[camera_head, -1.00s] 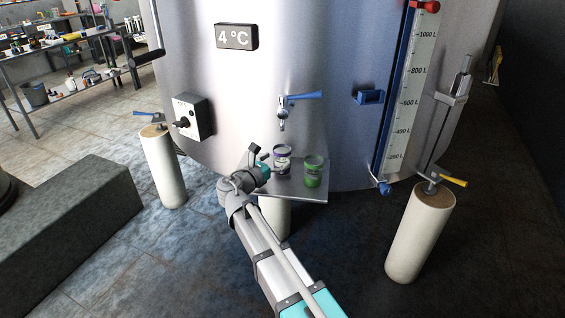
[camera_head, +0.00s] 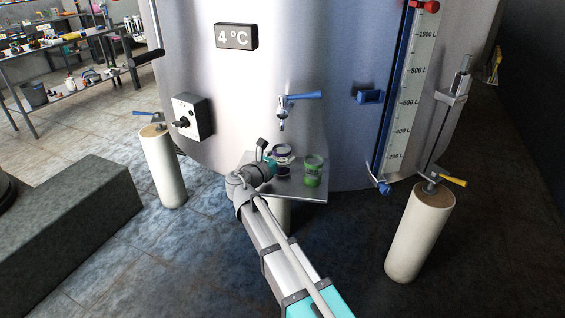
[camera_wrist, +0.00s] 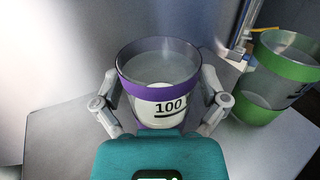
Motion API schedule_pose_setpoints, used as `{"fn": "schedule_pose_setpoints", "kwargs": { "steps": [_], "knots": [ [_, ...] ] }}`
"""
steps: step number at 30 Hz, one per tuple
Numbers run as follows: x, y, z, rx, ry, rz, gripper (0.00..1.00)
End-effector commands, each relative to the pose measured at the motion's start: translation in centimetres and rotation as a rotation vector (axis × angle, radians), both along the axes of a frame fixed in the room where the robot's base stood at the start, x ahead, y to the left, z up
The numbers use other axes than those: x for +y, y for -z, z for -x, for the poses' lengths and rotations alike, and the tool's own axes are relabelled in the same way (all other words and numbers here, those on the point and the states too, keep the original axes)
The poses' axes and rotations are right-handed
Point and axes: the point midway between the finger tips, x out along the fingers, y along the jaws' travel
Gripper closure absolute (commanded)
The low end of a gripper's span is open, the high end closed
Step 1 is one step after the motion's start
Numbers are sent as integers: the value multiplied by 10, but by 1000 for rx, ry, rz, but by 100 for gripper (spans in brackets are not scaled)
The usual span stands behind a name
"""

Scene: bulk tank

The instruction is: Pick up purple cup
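The purple cup (camera_wrist: 158,84) is clear with purple bands and a "100" label. It stands upright on a grey metal shelf (camera_wrist: 62,135) at the tank. It also shows in the head view (camera_head: 283,151), partly hidden by my gripper. My gripper (camera_wrist: 162,96) has one finger on each side of the cup. The fingers are spread to about the cup's width, and I cannot tell whether they press on it. In the head view my gripper (camera_head: 272,163) is at the cup's near left side.
A green-banded cup (camera_wrist: 280,76) stands close to the right of the purple cup, also in the head view (camera_head: 313,170). A tap with a blue handle (camera_head: 300,97) hangs above the shelf. The tank wall (camera_head: 230,90) rises right behind.

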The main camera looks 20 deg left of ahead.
Motion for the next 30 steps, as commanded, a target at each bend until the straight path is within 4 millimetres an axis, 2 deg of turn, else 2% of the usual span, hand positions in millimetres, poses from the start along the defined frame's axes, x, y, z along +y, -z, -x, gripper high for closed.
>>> {"fn": "schedule_pose_setpoints", "kwargs": {
  "steps": [1, 9, 10, 11, 30],
  "knots": [
    [0, 0, 0, 0, 0, 0, 28],
    [0, 0, 0, 0, 0, 0, 78],
    [0, 0, 0, 0, 0, 0, 79],
    [0, 0, 0, 0, 0, 0, 86],
    [0, -5, 0, 0, 0, 0, 86]
  ]
}}
